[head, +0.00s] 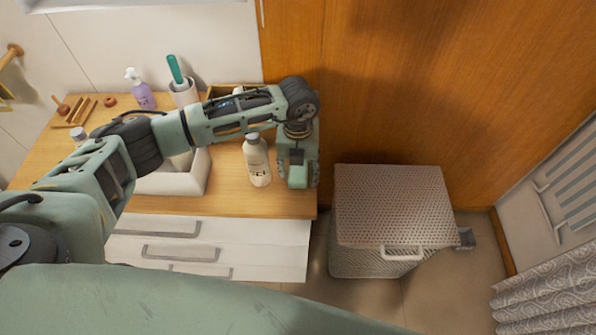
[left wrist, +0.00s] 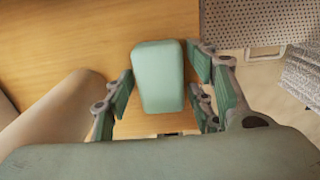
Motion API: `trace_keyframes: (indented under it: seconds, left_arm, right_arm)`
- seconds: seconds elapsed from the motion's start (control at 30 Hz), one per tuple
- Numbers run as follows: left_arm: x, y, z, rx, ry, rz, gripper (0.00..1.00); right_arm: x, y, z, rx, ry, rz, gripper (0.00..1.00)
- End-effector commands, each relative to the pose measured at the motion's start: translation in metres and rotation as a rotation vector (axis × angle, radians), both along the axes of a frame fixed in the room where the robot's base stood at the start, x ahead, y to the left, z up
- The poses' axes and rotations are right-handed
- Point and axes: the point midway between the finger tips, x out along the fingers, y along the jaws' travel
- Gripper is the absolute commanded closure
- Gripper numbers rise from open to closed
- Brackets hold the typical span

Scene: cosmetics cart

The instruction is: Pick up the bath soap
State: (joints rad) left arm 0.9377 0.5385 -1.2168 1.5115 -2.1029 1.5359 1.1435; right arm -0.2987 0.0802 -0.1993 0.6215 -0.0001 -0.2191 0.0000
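A cream bottle (head: 257,165) with a grey cap and dark lettering stands on the wooden counter, just left of my left gripper. My left gripper (head: 298,180) points down over the counter's right end. A large beige rounded shape, likely the bottle (left wrist: 55,120), lies outside the left finger. My right gripper is not in view.
A purple pump bottle (head: 142,92) and a white cup (head: 184,93) with a green-handled item stand at the back of the counter (head: 230,202). A perforated metal hamper (head: 390,205) stands right of the counter.

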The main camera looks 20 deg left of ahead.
Motion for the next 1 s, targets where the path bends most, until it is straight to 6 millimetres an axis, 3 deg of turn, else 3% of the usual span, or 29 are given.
trace_keyframes:
  seconds: [0.4,0.77,1.0]
  left_arm:
    - [0.000,0.000,0.001,-0.001,0.000,0.000,0.89]
    - [0.001,0.000,0.005,-0.001,-0.002,-0.001,0.89]
    - [0.002,-0.001,0.037,-0.002,-0.007,-0.002,0.89]
  right_arm:
    - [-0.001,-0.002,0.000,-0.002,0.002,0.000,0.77]
    - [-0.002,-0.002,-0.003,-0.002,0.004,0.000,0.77]
    - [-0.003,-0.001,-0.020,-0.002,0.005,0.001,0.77]
